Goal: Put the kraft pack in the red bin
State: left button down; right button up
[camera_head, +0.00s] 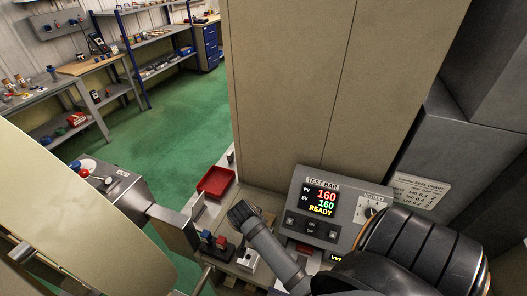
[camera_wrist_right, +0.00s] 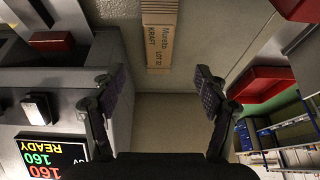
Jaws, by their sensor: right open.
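The kraft pack (camera_wrist_right: 158,35) is a tan block with printed lettering at the top middle of the right wrist view. It lies beyond the fingertips, in line with the gap between them, and nothing is gripped. My right gripper (camera_wrist_right: 162,84) is open and empty. In the head view my right gripper (camera_head: 240,213) is beside the control panel, and I cannot make out the pack there. The red bin (camera_head: 216,181) sits left of the tall beige cabinet and looks empty. A red tray-like shape (camera_wrist_right: 266,86) shows right of the fingers in the wrist view. My left gripper is not in view.
A grey control panel (camera_head: 327,212) reading 160 and READY stands right of my right gripper. A block with blue and red knobs (camera_head: 214,243) is close at its left. The beige cabinet (camera_head: 300,90) blocks the back. Shelves and open green floor lie further left.

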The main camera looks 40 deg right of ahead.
jog(key=x, duration=0.4)
jog(key=shift+w+d+f+p, duration=0.1)
jog(key=shift+d+f+p, duration=0.1)
jog(key=shift+f+p, duration=0.2)
jog(key=shift+d+f+p, duration=0.1)
jog(key=shift+d+p, duration=0.1)
jog(key=shift+p, duration=0.1)
jog(key=p+x, duration=0.1)
jog(key=x, duration=0.3)
jog(key=shift+d, duration=0.2)
jog(key=shift+w+d+f, duration=0.1)
jog(key=shift+w+f, duration=0.05)
jog(key=shift+f, duration=0.15)
jog(key=shift+c, duration=0.4)
jog(key=shift+c, duration=1.1)
jog(key=c, duration=0.7)
